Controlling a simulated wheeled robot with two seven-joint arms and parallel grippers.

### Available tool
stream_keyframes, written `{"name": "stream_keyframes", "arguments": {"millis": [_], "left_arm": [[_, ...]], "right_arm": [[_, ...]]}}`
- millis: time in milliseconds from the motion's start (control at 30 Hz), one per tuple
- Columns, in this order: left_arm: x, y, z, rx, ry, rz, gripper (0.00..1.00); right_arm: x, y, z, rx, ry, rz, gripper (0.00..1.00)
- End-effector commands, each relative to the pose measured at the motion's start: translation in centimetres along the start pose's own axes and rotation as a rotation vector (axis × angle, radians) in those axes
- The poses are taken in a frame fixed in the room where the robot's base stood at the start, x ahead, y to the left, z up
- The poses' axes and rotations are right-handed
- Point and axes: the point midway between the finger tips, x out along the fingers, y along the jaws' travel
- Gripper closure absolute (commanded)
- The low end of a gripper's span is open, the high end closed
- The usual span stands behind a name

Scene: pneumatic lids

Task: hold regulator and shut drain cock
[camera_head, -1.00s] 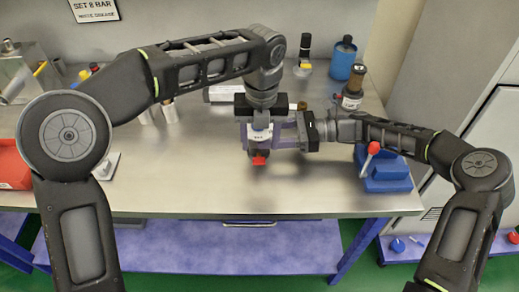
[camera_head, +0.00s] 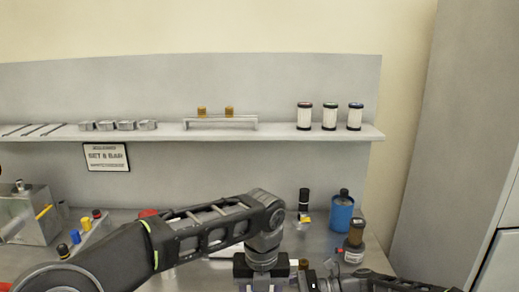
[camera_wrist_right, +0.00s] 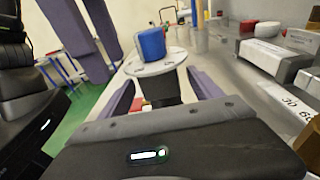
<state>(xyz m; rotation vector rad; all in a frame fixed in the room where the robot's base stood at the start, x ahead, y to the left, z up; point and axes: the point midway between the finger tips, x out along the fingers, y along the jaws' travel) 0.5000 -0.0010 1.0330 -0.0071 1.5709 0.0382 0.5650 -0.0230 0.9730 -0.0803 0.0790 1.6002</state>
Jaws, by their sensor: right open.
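In the right wrist view a part with a blue knob (camera_wrist_right: 151,44), a pale round plate and a dark body below stands between my right gripper's purple fingers (camera_wrist_right: 163,95). It looks like the regulator. My right gripper is open, with a finger on either side of it. A bit of red, perhaps the drain cock (camera_wrist_right: 146,104), shows low behind the near edge. Purple fingers, apparently of my left gripper (camera_wrist_right: 85,28), hang at the upper left; their grip is unclear. In the head view the left gripper (camera_head: 262,284) is cut off at the bottom edge.
A shelf (camera_head: 330,134) holds white canisters (camera_head: 330,117), a small rack (camera_head: 220,122) and grey blocks. A sign (camera_head: 106,157) hangs below. A metal box (camera_head: 30,212) stands left.

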Motion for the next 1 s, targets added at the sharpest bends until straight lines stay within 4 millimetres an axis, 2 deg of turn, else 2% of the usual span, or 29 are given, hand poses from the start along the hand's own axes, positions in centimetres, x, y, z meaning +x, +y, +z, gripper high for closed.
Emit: {"name": "stream_keyframes", "arguments": {"millis": [167,267,733,867,1000], "left_arm": [[0.0,0.0,0.0,0.000,0.000,0.000,0.47],[0.0,0.0,0.0,0.000,0.000,0.000,0.47],[0.0,0.0,0.0,0.000,0.000,0.000,0.47],[0.0,0.0,0.0,0.000,0.000,0.000,0.47],[0.0,0.0,0.0,0.000,0.000,0.000,0.47]], "right_arm": [[-0.6,-0.1,0.0,-0.001,0.000,-0.001,0.26],[-1.7,-0.1,0.0,-0.001,0.000,-0.003,0.26],[-10.5,-0.1,0.0,-0.001,0.001,-0.002,0.26],[-11.7,0.0,0.0,0.000,0.000,-0.001,0.26],[-12.1,0.0,-0.1,0.000,0.001,-0.001,0.26]]}}
